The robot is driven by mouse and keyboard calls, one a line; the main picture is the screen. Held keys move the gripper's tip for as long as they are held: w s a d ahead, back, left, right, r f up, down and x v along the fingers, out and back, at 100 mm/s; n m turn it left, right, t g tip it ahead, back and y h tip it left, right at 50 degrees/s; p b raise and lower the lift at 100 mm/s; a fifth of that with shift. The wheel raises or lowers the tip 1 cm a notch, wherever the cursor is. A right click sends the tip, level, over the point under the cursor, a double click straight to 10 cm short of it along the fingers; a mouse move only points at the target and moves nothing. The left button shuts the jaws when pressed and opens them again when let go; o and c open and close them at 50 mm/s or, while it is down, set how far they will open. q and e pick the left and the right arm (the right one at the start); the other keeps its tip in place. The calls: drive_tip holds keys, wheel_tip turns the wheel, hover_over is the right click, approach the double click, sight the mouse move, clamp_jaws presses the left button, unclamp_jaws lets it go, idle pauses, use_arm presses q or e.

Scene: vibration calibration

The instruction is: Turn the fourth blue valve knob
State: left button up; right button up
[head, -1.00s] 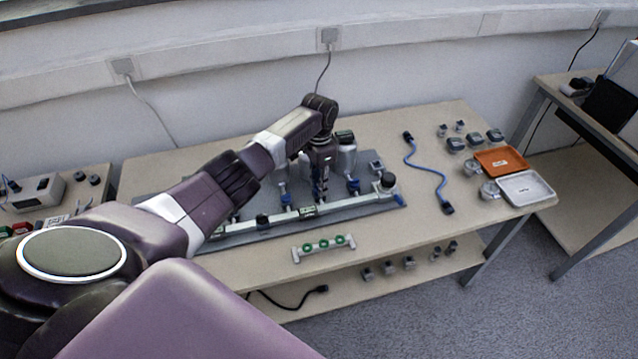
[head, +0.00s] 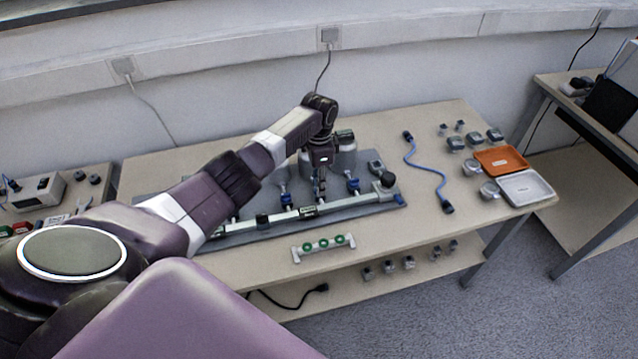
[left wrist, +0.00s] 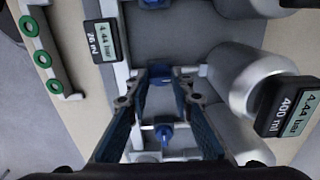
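A manifold rig stands on the grey base plate (head: 230,236), with a pale pipe and several blue valve knobs. One blue knob (head: 352,185) is right of my left gripper and another blue knob (head: 285,200) is left of it. My left gripper (head: 320,196) points down over the pipe between these two. In the left wrist view its two fingers (left wrist: 158,80) are apart, with a blue knob (left wrist: 160,98) showing in the gap; contact cannot be told. Other blue knobs show above (left wrist: 155,3) and below (left wrist: 164,134) it. My right gripper is not in view.
Grey cylinders with displays, one reading 400 ml (left wrist: 290,110), stand close beside the gripper. A rack with green rings (head: 323,246) lies at the table's front. A blue cable (head: 428,172), an orange tray (head: 501,160) and a white tray (head: 525,188) are to the right.

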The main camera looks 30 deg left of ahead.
use_arm(q)
drive_tip(key=o, duration=0.5)
drive_tip(key=shift+r, duration=0.1)
wheel_tip(320, 180, up, 12)
idle(0.8)
